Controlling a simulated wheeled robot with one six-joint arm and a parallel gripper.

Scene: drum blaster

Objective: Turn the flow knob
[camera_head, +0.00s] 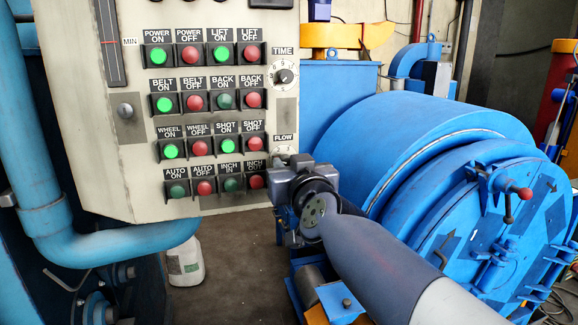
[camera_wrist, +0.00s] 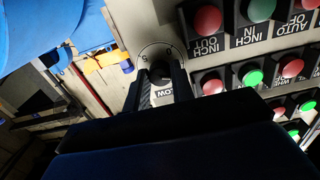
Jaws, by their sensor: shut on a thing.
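The flow knob (camera_wrist: 160,70) is a small dark knob on a dial at the edge of the control panel. My gripper (camera_wrist: 161,80) has one finger on each side of it and is shut on it in the wrist view. The "FLOW" label shows between the fingers, upside down. In the head view my gripper (camera_head: 288,163) is against the panel's lower right, just under the "FLOW" label (camera_head: 284,138). It hides most of the knob and dial there, so the knob's setting cannot be read.
The cream control panel (camera_head: 135,190) carries rows of green and red buttons left of my gripper; several green ones are lit. The similar time knob (camera_head: 285,76) sits above. A large blue drum (camera_head: 400,140) is close on the right. A white jug (camera_head: 185,262) stands below the panel.

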